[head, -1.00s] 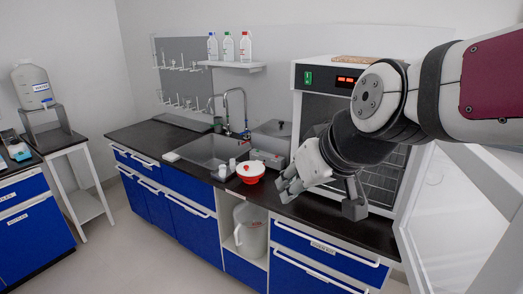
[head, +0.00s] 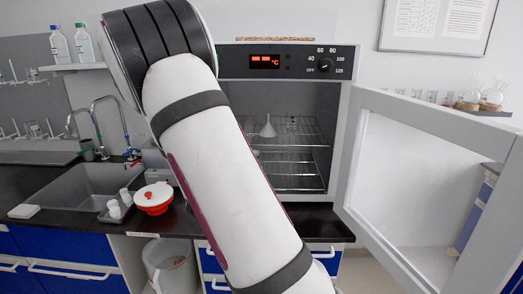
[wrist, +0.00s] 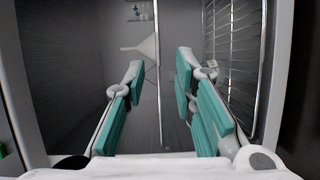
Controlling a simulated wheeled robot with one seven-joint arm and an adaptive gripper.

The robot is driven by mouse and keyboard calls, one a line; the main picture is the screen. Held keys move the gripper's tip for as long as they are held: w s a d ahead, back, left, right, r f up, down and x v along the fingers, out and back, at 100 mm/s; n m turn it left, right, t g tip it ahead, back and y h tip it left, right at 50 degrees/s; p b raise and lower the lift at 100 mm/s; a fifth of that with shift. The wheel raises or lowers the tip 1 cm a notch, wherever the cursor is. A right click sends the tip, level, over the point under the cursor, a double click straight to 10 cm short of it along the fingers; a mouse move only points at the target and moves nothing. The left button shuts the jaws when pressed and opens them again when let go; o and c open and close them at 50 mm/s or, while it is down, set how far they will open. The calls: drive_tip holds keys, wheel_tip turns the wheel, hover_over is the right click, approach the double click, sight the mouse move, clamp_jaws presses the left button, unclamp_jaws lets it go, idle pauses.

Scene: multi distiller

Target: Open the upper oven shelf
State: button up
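The oven (head: 345,92) has its glass door (head: 425,115) swung open to the right. Inside, the upper wire shelf (head: 310,140) carries a white funnel (head: 267,127) and small glassware. My arm crosses in front and hides the oven's left part and my gripper in the head view. In the wrist view my gripper (wrist: 158,72) is open and empty, facing into the oven. The picture is turned sideways there; the upper shelf's front bar (wrist: 156,28) runs between the two teal-padded fingers. I cannot tell how far it is from the fingertips. The funnel (wrist: 146,47) shows beyond.
A lower wire shelf (head: 300,184) sits under the upper one; it also shows in the wrist view (wrist: 238,45). A red-and-white pot (head: 153,198) and sink (head: 80,188) are left on the counter. The open door bounds the right side.

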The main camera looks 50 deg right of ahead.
sight(273, 144)
drive_tip(key=shift+h, duration=0.3)
drive_tip(key=x, duration=1.4)
drive_tip(key=shift+s+d, duration=0.1)
drive_tip(key=shift+s, duration=0.25)
clamp_jaws()
